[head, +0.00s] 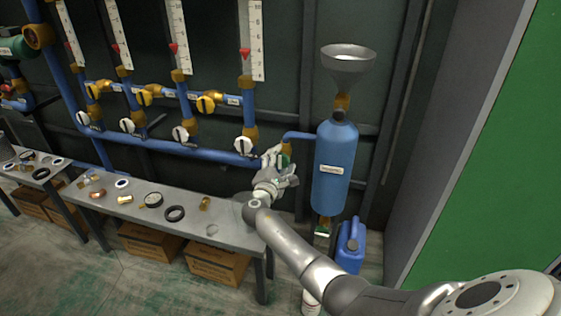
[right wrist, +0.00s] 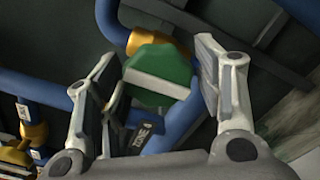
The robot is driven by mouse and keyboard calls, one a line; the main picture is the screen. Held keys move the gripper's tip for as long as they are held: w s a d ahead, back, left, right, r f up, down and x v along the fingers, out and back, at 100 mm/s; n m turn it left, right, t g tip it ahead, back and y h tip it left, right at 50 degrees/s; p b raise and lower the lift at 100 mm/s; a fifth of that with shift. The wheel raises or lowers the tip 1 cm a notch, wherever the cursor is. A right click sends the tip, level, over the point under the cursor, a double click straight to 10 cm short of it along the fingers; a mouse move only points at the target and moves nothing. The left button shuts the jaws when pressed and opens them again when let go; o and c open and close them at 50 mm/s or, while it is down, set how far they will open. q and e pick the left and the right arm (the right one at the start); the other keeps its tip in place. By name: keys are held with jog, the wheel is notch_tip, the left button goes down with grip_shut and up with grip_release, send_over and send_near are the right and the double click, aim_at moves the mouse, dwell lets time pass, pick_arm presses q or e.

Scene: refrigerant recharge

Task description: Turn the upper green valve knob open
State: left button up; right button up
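The upper green valve knob (right wrist: 158,70), green with a pale band, sits below a brass fitting on the blue pipe in the right wrist view. In the head view it is a small green patch (head: 285,160) beside the blue tank (head: 335,165), mostly hidden by my right gripper (head: 277,158). In the right wrist view the fingers of my right gripper (right wrist: 157,58) are apart, one on each side of the knob; I cannot tell whether they touch it. A lower green knob (head: 322,232) shows under the tank. My left gripper is out of view.
A grey table (head: 225,232) with loose rings and brass fittings stands left of my right arm. Blue pipes with white-handled valves (head: 180,134) run along the wall. A blue jug (head: 350,245) stands below the tank, and a funnel (head: 348,62) tops it.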

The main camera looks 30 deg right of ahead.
jog(key=shift+o, duration=0.5)
jog(key=shift+r, duration=0.1)
jog(key=v, duration=1.2)
